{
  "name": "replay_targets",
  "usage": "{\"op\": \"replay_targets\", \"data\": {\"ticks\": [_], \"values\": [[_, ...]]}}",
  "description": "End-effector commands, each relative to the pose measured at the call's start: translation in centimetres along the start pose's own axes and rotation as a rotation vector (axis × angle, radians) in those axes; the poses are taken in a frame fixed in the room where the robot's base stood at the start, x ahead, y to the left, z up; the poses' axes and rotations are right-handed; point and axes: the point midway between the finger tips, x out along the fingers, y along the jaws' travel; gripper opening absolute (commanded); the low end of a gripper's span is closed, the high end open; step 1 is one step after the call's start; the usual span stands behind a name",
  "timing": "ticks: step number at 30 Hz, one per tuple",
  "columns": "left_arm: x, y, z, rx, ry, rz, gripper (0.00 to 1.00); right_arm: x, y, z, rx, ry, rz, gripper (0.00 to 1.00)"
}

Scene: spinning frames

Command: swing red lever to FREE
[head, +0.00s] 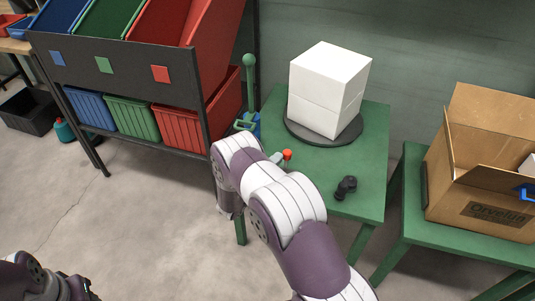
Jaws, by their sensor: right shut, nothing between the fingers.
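The red lever's round red knob (287,154) shows on the green table, just in front of the dark round turntable (297,132). A short pale grey piece beside the knob runs left behind my right arm, and the lever's base is hidden. No FREE marking is readable. Two white blocks (328,88) are stacked on the turntable. My right arm crosses in front of the table's left side. My right gripper (229,208) hangs low left of the knob, largely hidden by the arm, shut and empty. Part of my left arm shows at the bottom left; its fingers are not clear.
A small black fitting (345,187) lies on the green table (365,150). A green post with a ball top (249,60) stands at the table's left. A rack with coloured bins (180,127) is further left. An open cardboard box (490,165) stands on another green table at right.

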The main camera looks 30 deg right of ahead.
Motion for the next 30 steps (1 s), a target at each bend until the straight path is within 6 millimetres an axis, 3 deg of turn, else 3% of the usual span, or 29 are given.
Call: {"op": "replay_targets", "data": {"ticks": [3,11,30], "values": [[-1.5,0.0,-0.2,0.000,0.000,0.000,0.43,0.3,0.8,0.9,0.088,-0.002,-0.029,0.00],[-2.7,0.0,-0.3,0.000,0.000,0.000,0.43,0.9,0.7,2.6,0.252,-0.002,-0.082,0.00],[-3.2,0.0,-0.4,0.000,0.000,0.000,0.43,1.3,0.4,3.9,0.247,-0.002,-0.080,0.00]]}}
